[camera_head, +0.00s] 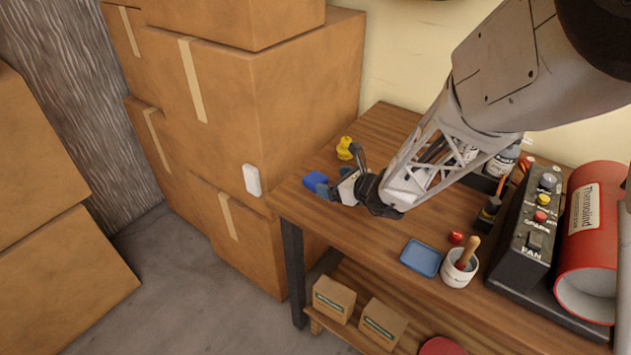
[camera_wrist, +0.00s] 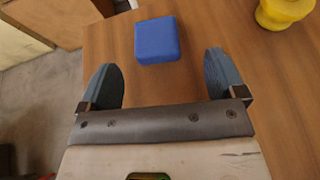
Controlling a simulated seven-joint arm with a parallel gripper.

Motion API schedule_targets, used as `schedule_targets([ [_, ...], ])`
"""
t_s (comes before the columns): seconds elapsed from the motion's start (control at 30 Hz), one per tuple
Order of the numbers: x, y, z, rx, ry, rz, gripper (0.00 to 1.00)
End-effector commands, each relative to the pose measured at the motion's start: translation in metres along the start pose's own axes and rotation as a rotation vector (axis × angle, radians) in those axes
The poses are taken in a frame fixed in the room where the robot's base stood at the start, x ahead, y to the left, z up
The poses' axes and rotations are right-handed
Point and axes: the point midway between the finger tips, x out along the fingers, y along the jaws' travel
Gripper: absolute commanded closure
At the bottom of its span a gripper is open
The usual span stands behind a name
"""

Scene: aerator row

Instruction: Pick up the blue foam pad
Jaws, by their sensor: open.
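The blue foam pad (camera_wrist: 158,40) is a small rounded block lying flat on the wooden table near its left end. In the head view the pad (camera_head: 315,180) shows just left of my gripper. My gripper (camera_wrist: 164,78) is open, with its two grey-blue fingers spread apart and nothing between them. In the wrist view the pad is ahead of the fingertips, roughly centred between them. In the head view my gripper (camera_head: 335,187) is low over the table, close beside the pad; part of the pad's near side may be hidden by a finger.
A yellow object (camera_head: 345,148) stands behind the pad, also in the wrist view (camera_wrist: 284,10). A blue tray (camera_head: 421,258), a white cup (camera_head: 459,268), a red cap (camera_head: 456,237), a control box (camera_head: 530,220) and a red cylinder (camera_head: 590,235) stand rightward. Cardboard boxes (camera_head: 290,110) border the table's left.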

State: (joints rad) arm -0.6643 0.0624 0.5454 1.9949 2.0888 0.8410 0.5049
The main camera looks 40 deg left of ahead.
Motion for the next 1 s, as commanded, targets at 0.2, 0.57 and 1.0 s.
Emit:
schedule_targets([
  [0.2,0.012,0.000,0.001,-0.002,-0.001,0.001,0.11],
  [0.57,0.013,0.001,0.001,-0.002,0.000,0.001,0.11],
  [1.0,0.048,0.005,0.001,0.000,0.000,0.001,0.11],
])
